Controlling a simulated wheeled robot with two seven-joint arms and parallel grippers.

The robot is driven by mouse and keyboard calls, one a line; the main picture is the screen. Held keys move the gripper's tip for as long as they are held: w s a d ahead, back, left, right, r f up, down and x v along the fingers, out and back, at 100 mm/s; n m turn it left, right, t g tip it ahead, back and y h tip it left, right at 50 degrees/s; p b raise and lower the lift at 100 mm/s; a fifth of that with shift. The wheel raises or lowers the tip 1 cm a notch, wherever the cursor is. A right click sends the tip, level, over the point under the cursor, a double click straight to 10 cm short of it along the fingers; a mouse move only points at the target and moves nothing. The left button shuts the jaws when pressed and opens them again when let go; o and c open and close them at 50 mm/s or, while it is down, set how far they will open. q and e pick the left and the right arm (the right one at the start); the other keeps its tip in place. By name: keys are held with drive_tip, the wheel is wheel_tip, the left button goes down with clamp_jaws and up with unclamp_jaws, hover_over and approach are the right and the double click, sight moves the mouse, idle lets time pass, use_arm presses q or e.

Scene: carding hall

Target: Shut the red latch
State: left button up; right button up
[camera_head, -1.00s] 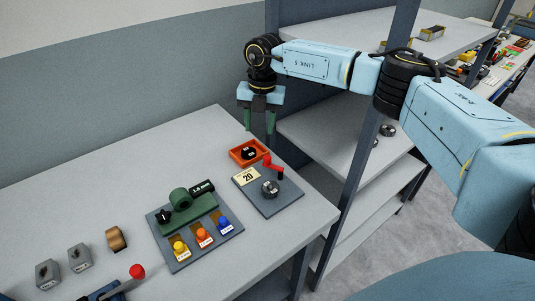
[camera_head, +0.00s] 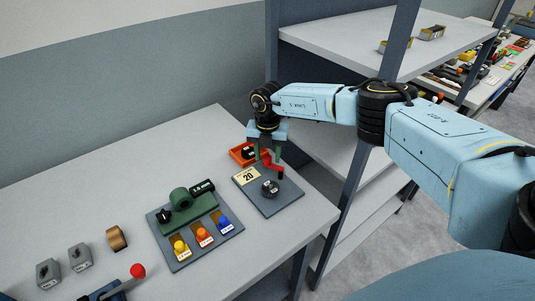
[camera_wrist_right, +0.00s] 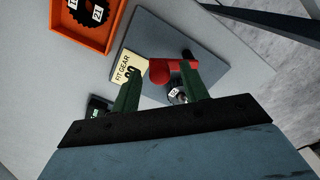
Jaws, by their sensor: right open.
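The red latch (camera_head: 273,164) is on a dark grey plate (camera_head: 279,204) at the table's right end, beside a label reading 20 and a small round metal gear (camera_head: 270,187). My right gripper (camera_head: 266,157) is open and low over the latch. In the right wrist view, the red latch (camera_wrist_right: 173,70) shows between and just beyond the green fingertips of my right gripper (camera_wrist_right: 163,77). I cannot tell whether a finger touches it. The metal gear is partly hidden behind a finger there. My left gripper is not in view.
An orange tray (camera_head: 235,154) with dark gears stands just behind the plate. A board (camera_head: 180,262) with yellow, orange and blue knobs lies to the left. A shelf post (camera_head: 356,170) rises close to the table's right edge.

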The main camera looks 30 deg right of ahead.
sight(268, 163)
drive_tip(key=shift+f, duration=0.1)
clamp_jaws()
idle(0.4)
drive_tip(key=n, duration=0.1)
drive_tip(key=s+a+n+p, duration=0.1)
drive_tip(key=n, duration=0.1)
drive_tip(key=shift+n, duration=0.3)
drive_tip(key=n, duration=0.1)
drive_tip(key=s+n, duration=0.1)
drive_tip(key=n, duration=0.1)
drive_tip(key=shift+s+a+n+p, duration=0.1)
drive_tip(key=shift+a+n+p, duration=0.2)
drive_tip(key=shift+a+p, duration=0.1)
drive_tip(key=n, duration=0.1)
drive_tip(key=s+n, duration=0.1)
drive_tip(key=n, duration=0.1)
drive_tip(key=shift+s+a+n, duration=0.1)
drive_tip(key=shift+s+n, duration=0.1)
drive_tip(key=shift+n, duration=0.1)
drive_tip(key=shift+s+n, duration=0.3)
drive_tip(key=shift+n, duration=0.55)
drive_tip(key=shift+s+n, duration=0.3)
drive_tip(key=shift+n, duration=0.55)
